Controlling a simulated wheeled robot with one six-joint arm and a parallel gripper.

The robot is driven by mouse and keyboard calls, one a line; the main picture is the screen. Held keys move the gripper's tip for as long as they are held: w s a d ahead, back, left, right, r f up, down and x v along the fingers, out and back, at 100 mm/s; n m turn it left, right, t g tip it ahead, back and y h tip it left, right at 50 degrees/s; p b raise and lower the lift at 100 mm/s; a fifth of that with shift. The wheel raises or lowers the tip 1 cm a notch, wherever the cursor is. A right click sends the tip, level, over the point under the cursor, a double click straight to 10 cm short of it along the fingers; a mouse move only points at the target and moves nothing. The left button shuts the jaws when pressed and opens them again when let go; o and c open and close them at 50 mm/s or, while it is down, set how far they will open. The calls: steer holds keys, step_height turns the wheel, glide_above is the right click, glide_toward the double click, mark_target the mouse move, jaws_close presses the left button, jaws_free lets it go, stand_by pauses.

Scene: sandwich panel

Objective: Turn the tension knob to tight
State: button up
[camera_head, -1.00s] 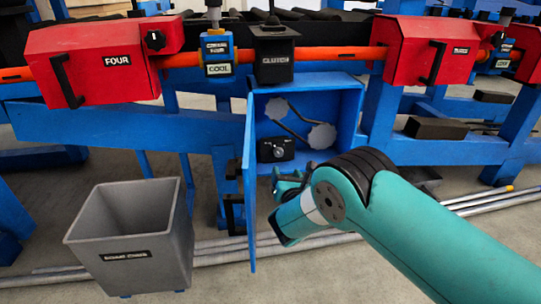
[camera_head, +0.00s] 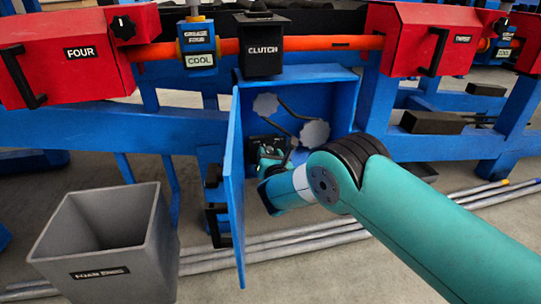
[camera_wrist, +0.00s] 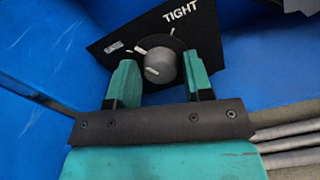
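The tension knob (camera_wrist: 162,66) is a grey round knob on a black plate (camera_wrist: 205,35) in the wrist view. A white mark on the knob's face points left, and the word TIGHT is at the plate's upper right. A second label at the left is too blurred to read. My gripper (camera_wrist: 160,74) is open, with one teal finger on each side of the knob and a visible gap to it. In the head view my gripper (camera_head: 272,153) is inside the open blue box (camera_head: 343,100), covering the knob and most of its plate.
The box's blue door (camera_head: 235,190) stands open just left of my gripper. Two grey pulleys with a belt (camera_head: 290,118) sit above and right of it. A grey bin (camera_head: 105,240) stands on the floor at left.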

steer(key=c, duration=0.6)
steer(key=shift+m, duration=0.4)
steer(key=m, duration=0.6)
steer(key=shift+m, duration=0.4)
steer(key=m, duration=0.3)
steer(key=shift+b, duration=0.4)
steer(key=shift+d+f+m, duration=0.1)
steer(key=shift+m, duration=1.9)
